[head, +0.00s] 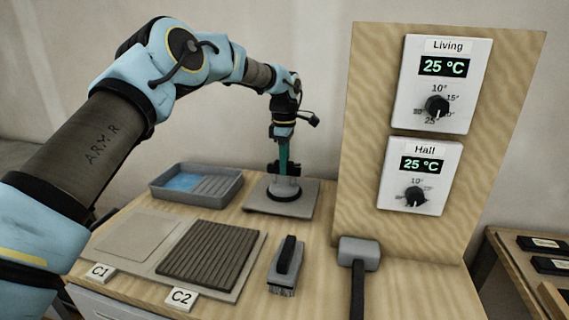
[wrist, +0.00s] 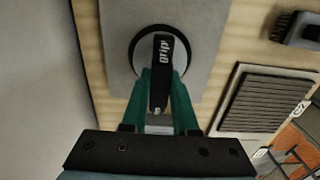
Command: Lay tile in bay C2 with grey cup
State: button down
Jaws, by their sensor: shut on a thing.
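My gripper (head: 284,168) is shut on the dark handle of the grey cup (head: 283,192), a round suction cup. The handle, marked "grip", lies between the green fingers (wrist: 162,78) in the wrist view. The cup rests flat on a plain grey tile (head: 307,204), which also shows in the wrist view (wrist: 205,35). The tile lies on the bench behind the brush. I cannot tell whether the cup is sucked tight. Bay C2 (head: 210,255), with its label (head: 181,299), is covered in dark ribbed adhesive and holds no tile; it shows in the wrist view (wrist: 265,98).
Bay C1 (head: 128,236) to the left has a plain, unribbed surface. A grey tray (head: 197,184) with blue inside stands behind the bays. A brush (head: 286,265) and a mallet (head: 358,255) lie right of C2. A wooden panel with two thermostats (head: 442,85) rises at right.

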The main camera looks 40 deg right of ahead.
jog(key=shift+f, duration=0.1)
dwell(0.6)
jog(key=c, duration=0.6)
grip_release()
jog(key=shift+f, duration=0.1)
notch_tip(320, 180, up, 10)
jog(key=b, duration=0.2)
jog(key=shift+f+b, duration=0.15)
jog(key=shift+b, duration=0.15)
jog(key=shift+r, duration=0.65)
